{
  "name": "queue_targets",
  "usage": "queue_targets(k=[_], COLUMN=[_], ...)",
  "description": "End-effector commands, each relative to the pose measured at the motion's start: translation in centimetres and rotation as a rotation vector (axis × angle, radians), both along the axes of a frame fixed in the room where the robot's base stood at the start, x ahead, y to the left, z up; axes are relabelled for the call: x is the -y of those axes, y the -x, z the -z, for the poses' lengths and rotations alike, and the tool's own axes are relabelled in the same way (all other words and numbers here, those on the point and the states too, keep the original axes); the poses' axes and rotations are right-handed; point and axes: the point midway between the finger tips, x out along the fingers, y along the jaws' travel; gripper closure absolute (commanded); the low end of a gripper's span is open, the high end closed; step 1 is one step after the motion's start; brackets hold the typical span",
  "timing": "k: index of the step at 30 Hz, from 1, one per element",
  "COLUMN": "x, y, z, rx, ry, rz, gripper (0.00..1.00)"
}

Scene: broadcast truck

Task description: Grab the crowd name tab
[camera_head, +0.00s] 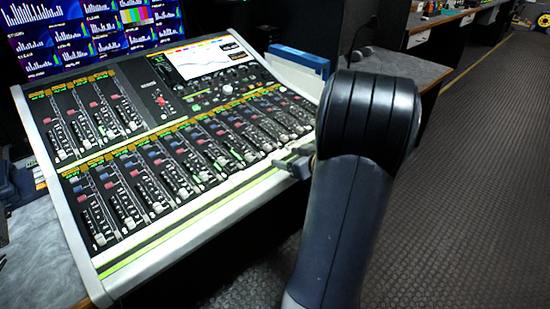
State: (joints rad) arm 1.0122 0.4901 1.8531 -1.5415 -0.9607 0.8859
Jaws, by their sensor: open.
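A mixing console (150,243) with rows of faders and a pale strip along its front edge fills the left and middle. Small light patches show along that strip near my gripper, but no lettering is legible, so I cannot tell which one is the crowd name tab. My gripper (285,163) is at the right part of the console's front edge, just over or beside the strip. It is open and small in the view. My dark grey arm hides part of it and the console's right front corner. I cannot tell whether it touches the strip.
Monitors (85,32) with meter graphs stand behind the console. A blue and white box-like thing (297,62) sits at its far right. A grey desk (405,67) lies behind my arm. Open textured floor (470,190) spreads to the right.

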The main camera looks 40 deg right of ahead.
Motion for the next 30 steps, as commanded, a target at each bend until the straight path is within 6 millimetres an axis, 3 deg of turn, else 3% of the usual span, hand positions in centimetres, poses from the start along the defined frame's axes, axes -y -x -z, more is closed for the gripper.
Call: queue_targets(k=[6, 14, 30], x=[-0.5, -0.4, -0.4], y=[-2.5, -2.8, -2.7], z=[1.1, 1.1, 1.1], rx=[0.000, 0.000, 0.000], ry=[-0.001, -0.001, -0.001], rz=[-0.002, 0.000, 0.000], gripper=[0.36, 0.36, 0.80])
